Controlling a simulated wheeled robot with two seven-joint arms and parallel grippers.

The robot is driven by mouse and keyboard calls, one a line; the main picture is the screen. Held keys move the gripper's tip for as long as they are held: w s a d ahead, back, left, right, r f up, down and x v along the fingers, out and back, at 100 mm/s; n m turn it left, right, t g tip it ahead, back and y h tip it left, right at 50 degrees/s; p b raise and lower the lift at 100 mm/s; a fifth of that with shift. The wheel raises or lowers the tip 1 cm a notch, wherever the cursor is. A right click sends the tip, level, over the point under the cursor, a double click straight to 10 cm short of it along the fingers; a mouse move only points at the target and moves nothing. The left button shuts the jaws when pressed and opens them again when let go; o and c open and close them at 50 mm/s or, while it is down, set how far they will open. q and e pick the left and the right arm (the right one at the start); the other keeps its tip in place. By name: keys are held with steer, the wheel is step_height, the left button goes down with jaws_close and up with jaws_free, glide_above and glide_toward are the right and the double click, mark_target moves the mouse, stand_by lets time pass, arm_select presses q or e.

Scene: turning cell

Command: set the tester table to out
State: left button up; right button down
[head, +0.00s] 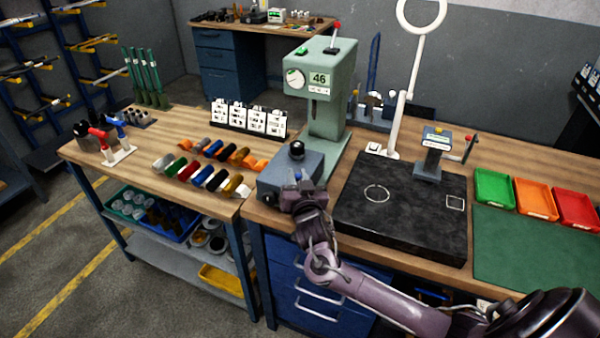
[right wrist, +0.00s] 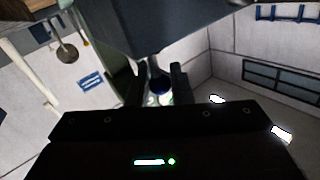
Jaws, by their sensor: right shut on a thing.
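The tester (head: 325,95) is a pale green press with a round dial and a display reading 46. Its blue-grey table block (head: 283,180) stands at its foot, with a black knob (head: 297,150) on top. My right gripper (head: 299,184) is at the block's front side. In the right wrist view, my right gripper (right wrist: 159,88) is shut on a small dark round-ended handle (right wrist: 160,80) below the block's underside (right wrist: 160,25). The arm hides the handle in the head view. I cannot tell the table's exact position from the pictures. My left gripper is not in view.
Right of the tester lies a black stone plate (head: 400,215) with a small stand (head: 432,155). Red (head: 577,205), orange (head: 535,198) and green (head: 495,188) trays and a green mat (head: 535,248) are further right. Several coloured parts (head: 205,175) lie left of the block.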

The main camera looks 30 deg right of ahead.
steer(key=shift+a+f, duration=0.1)
steer(key=c, duration=1.6)
jaws_free()
steer(key=shift+s, duration=0.1)
steer(key=shift+o, duration=1.3)
steer(key=shift+s+a, duration=0.1)
steer(key=shift+a, duration=0.05)
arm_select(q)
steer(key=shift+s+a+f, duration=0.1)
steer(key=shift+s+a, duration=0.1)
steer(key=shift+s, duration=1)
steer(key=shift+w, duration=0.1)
